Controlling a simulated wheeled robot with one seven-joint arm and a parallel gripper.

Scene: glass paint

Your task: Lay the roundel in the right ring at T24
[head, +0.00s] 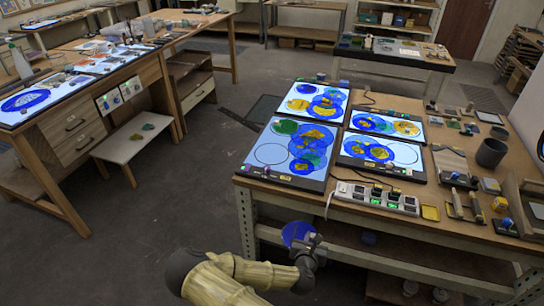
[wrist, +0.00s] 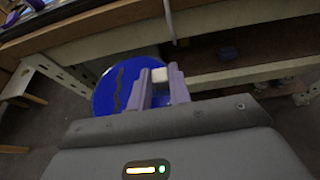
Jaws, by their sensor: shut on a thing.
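A blue roundel (head: 294,233) with a dark wavy line across it is held by my gripper (head: 313,241), low in front of the workbench. The wrist view shows the roundel (wrist: 108,92) between the fingers (wrist: 160,88), tilted. Several lit panels lie on the bench: front left (head: 256,178), back left (head: 294,90), front right (head: 350,162) and back right (head: 417,138). An empty dark ring outline (head: 271,154) shows on the front left panel. The label T24 is too small to read.
A power strip (head: 376,198) lies along the bench's front edge (head: 350,215). Tools, a dark cup (head: 491,152) and small blocks crowd the bench's right side. The bench's lower shelf is beside my gripper.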

